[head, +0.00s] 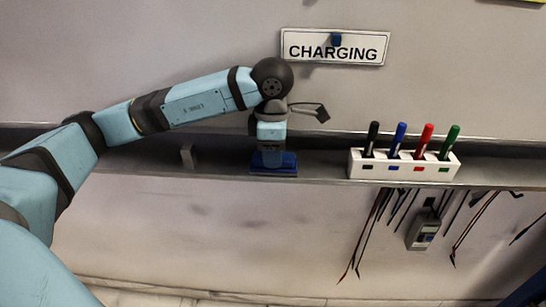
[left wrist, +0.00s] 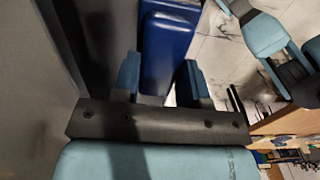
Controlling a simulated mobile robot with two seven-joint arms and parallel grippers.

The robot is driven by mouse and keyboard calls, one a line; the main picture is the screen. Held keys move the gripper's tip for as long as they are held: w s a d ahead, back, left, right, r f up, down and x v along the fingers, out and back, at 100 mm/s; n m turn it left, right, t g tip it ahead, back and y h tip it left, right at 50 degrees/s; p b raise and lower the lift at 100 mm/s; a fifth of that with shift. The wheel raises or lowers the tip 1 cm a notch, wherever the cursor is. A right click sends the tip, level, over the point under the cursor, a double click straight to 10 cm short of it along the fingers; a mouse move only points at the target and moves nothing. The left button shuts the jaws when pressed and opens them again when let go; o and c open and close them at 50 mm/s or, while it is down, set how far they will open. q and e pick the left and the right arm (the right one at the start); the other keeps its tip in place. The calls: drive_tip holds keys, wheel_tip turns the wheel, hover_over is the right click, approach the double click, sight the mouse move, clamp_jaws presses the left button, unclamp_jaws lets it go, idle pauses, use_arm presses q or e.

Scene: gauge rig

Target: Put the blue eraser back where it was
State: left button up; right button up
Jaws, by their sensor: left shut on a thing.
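The blue eraser (head: 274,168) is at the long metal ledge (head: 225,165) under the wall panel, left of the white marker holder. My left gripper (head: 272,151) reaches down over it from above and is shut on it. I cannot tell whether the eraser rests on the ledge or is just above it. In the left wrist view the eraser (left wrist: 167,45) shows as a blue block beyond and between the two light-blue fingers (left wrist: 160,82). My right gripper does not show in either view.
A white holder (head: 403,178) with black, blue, red and green markers stands on the ledge to the right. A CHARGING sign (head: 360,54) is above. Cables and a meter (head: 422,231) hang below.

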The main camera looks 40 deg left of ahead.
use_arm(q)
drive_tip(key=shift+f, duration=0.45)
drive_tip(key=shift+c, duration=0.3)
drive_tip(key=o, duration=0.9)
drive_tip(key=shift+r, duration=0.15)
drive_tip(key=shift+r, duration=0.3)
wheel_tip(320, 180, up, 11)
drive_tip(key=shift+r, duration=0.15)
